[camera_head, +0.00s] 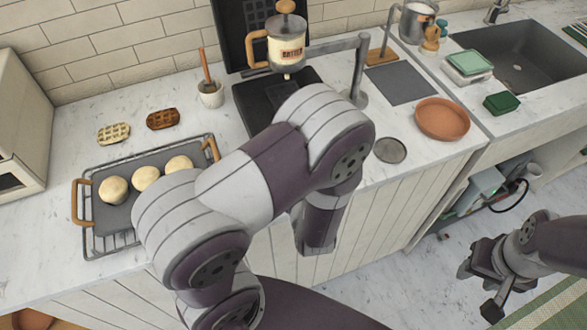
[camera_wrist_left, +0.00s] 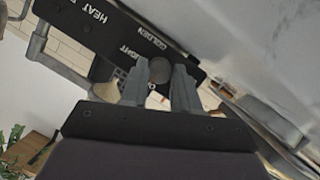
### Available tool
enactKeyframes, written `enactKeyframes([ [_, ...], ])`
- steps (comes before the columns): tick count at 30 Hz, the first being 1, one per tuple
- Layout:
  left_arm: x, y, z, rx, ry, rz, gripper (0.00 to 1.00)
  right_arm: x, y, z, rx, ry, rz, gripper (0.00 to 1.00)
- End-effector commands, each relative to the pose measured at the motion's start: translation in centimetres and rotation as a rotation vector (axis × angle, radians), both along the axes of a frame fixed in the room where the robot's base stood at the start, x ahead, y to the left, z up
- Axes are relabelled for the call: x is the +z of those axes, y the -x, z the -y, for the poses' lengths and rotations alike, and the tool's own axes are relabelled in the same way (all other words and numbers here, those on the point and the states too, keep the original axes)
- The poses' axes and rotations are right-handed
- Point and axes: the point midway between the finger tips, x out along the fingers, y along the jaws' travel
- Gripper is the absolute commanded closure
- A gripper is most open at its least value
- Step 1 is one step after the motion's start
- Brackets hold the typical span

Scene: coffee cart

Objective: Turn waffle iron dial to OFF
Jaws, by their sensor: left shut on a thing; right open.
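The black waffle iron (camera_head: 262,98) stands open on the counter, its lid (camera_head: 234,25) raised at the back. My left arm hides its front and dial in the head view. In the left wrist view, the black control panel (camera_wrist_left: 118,28) shows the words HEAT, LIGHT and GOLDEN. My left gripper (camera_wrist_left: 166,72) is at this panel, its two grey fingers close together on the dial. The dial is mostly hidden between them, so I cannot read its setting. My right gripper (camera_head: 478,290) is open and empty, low at the right over the floor.
A batter dispenser (camera_head: 287,48) hangs over the waffle iron from a grey stand (camera_head: 358,75). A tray (camera_head: 120,215) with dough balls and two waffles lie to the left. A terracotta plate (camera_head: 442,118) and a grey disc (camera_head: 390,150) lie to the right.

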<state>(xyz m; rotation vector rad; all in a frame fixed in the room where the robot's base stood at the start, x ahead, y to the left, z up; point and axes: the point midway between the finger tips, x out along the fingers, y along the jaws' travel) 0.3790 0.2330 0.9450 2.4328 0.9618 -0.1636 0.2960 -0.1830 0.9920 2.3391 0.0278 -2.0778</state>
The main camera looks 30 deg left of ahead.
Motion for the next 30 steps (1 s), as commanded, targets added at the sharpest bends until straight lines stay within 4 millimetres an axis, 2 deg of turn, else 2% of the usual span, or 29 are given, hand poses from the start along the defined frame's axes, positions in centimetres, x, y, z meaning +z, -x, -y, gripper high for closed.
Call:
enactKeyframes([
  [9, -0.26, 0.11, -0.09, 0.001, 0.089, 0.102, 1.00, -1.32, 0.00, 0.00, 0.000, 0.000, 0.000, 0.57],
  [27, -0.12, 0.11, -0.09, 0.001, 0.113, 0.130, 1.00, -1.49, -0.01, 0.00, 0.000, 0.000, 0.000, 0.57],
  [28, -0.12, 0.11, -0.09, 0.001, 0.113, 0.130, 0.67, -1.49, 0.00, 0.00, 0.000, 0.000, 0.000, 0.57],
  [29, -0.12, 0.11, -0.09, 0.001, 0.113, 0.130, 0.59, -1.49, 0.00, 0.00, 0.000, 0.000, 0.000, 0.57],
  [30, -0.12, 0.10, -0.09, 0.002, 0.113, 0.131, 0.59, -1.49, 0.00, 0.00, 0.000, 0.000, 0.000, 0.57],
])
